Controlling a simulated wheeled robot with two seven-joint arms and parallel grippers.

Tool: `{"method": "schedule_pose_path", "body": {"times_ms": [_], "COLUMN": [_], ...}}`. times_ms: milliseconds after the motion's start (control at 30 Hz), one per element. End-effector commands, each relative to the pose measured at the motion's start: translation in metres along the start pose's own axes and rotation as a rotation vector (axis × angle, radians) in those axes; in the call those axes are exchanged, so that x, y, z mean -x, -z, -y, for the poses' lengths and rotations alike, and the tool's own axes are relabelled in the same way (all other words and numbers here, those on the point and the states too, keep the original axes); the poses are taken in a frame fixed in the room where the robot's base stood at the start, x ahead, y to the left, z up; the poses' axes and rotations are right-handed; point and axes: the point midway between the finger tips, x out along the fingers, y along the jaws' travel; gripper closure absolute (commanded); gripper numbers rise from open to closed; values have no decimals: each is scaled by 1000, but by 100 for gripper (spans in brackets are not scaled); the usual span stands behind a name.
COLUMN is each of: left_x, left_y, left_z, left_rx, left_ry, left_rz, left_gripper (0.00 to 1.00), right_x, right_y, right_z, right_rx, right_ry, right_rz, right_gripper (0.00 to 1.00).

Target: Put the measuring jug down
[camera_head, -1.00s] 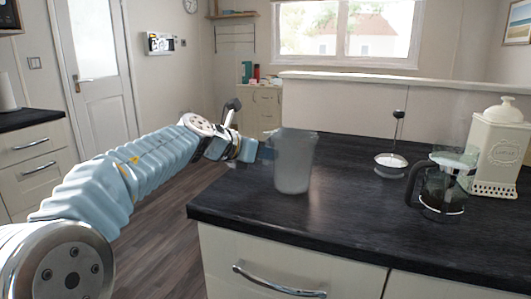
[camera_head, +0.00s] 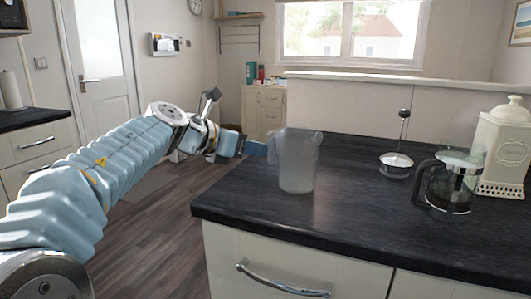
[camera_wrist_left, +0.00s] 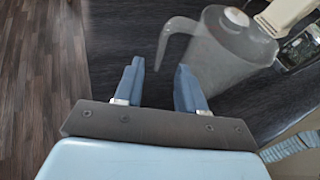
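The measuring jug (camera_head: 299,165), frosted and see-through, stands upright on the dark worktop near its left end. In the left wrist view the jug (camera_wrist_left: 222,50) shows at the upper right, its handle towards my gripper. My left gripper (camera_head: 257,149) is just left of the jug in the head view. My right gripper is not in view.
On the worktop (camera_head: 345,220), to the right of the jug, are a plunger with a round lid (camera_head: 396,161), a glass coffee press (camera_head: 447,184) and a cream canister (camera_head: 503,147). A low partition (camera_head: 400,105) runs behind. The worktop in front of these is clear.

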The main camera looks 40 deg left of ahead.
Motion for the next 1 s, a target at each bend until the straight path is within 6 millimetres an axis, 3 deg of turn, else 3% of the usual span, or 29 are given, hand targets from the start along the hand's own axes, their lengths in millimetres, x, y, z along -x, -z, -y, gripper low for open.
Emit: {"method": "schedule_pose_path", "body": {"times_ms": [100, 300, 1000], "left_x": [26, 50, 53], "left_y": [0, 0, 0], "left_z": [0, 0, 0], "left_rx": [-2, 0, 0], "left_ry": [-2, 0, 1], "left_rz": [2, 1, 0], "left_gripper": [60, 60, 60], "right_x": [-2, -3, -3], "right_y": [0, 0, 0], "right_z": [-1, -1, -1], "right_rx": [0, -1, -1], "right_ry": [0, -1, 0], "right_rz": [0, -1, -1], "right_gripper": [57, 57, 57]}}
